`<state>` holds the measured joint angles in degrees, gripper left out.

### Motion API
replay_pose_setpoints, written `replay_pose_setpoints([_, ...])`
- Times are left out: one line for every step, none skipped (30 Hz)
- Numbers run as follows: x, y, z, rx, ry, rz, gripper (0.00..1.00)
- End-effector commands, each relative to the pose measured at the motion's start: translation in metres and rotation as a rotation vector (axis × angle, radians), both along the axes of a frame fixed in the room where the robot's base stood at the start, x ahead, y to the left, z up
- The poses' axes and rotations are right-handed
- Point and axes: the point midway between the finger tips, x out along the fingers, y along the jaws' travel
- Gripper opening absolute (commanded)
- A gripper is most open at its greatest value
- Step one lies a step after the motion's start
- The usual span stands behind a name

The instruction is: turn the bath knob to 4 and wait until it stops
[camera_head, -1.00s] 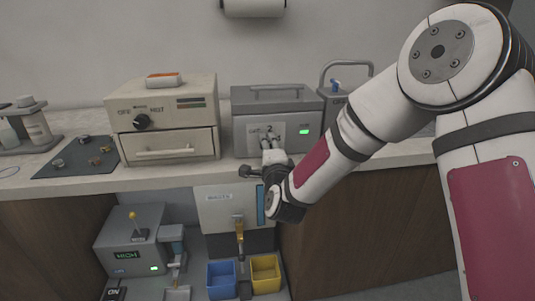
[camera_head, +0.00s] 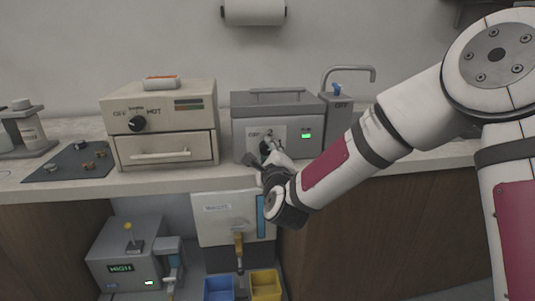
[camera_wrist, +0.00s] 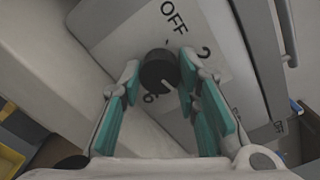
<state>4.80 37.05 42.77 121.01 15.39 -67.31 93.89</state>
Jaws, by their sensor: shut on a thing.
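The bath is a grey box (camera_head: 245,108) on the counter, with a lit green display (camera_head: 306,135) and a pale dial plate. Its round black knob (camera_wrist: 157,72) lies between the fingertips of my gripper (camera_wrist: 160,66), which is shut on it. In the wrist view OFF, 2 and 6 are readable around the knob. Its white pointer line is aimed between 2 and 6, toward my right-hand finger. That finger hides the dial there, so I cannot read the mark. In the head view my gripper (camera_head: 270,147) covers part of the dial.
A beige oven (camera_head: 165,148) with its own black knob (camera_head: 137,124) stands left of the bath. A tap (camera_head: 340,92) stands behind on the right. Below the counter are a wax unit (camera_head: 225,217), a grey machine (camera_head: 125,250), a blue bin (camera_head: 217,288) and a yellow bin (camera_head: 265,285).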

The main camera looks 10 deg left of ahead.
Motion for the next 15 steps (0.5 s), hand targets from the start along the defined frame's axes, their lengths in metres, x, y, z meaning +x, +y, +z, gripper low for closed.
replay_pose_setpoints([0.0001, -0.0006, -0.0012, 0.001, 0.004, -0.001, 0.02])
replay_pose_setpoints([0.0001, -0.0006, -0.0012, 0.002, 0.004, -0.001, 0.02])
replay_pose_setpoints([0.0001, -0.0006, -0.0012, 0.002, 0.004, -0.001, 0.02])
replay_pose_setpoints([0.0001, -0.0007, -0.0011, 0.002, 0.004, -0.001, 0.02])
replay_pose_setpoints([0.0001, -0.0006, -0.0012, 0.002, 0.004, -0.001, 0.02])
replay_pose_setpoints([0.0001, -0.0007, -0.0011, 0.002, 0.004, -0.001, 0.02])
replay_pose_setpoints([0.0001, -0.0007, -0.0012, 0.002, 0.004, -0.001, 0.02])
replay_pose_setpoints([0.0001, -0.0007, -0.0012, 0.002, 0.004, -0.001, 0.02])
replay_pose_setpoints([0.0001, -0.0007, -0.0012, 0.001, 0.004, -0.001, 0.02])
replay_pose_setpoints([0.0001, -0.0007, -0.0012, 0.001, 0.004, -0.001, 0.02])
replay_pose_setpoints([0.0001, -0.0008, -0.0013, 0.001, 0.004, -0.001, 0.02])
replay_pose_setpoints([0.0001, -0.0007, -0.0012, 0.001, 0.004, -0.001, 0.38])
replay_pose_setpoints([0.0001, -0.0007, -0.0012, 0.001, 0.004, -0.001, 0.45])
replay_pose_setpoints([0.0001, -0.0007, -0.0012, 0.001, 0.003, 0.0, 0.5])
replay_pose_setpoints([0.0001, -0.0007, -0.0011, 0.001, 0.003, 0.0, 0.5])
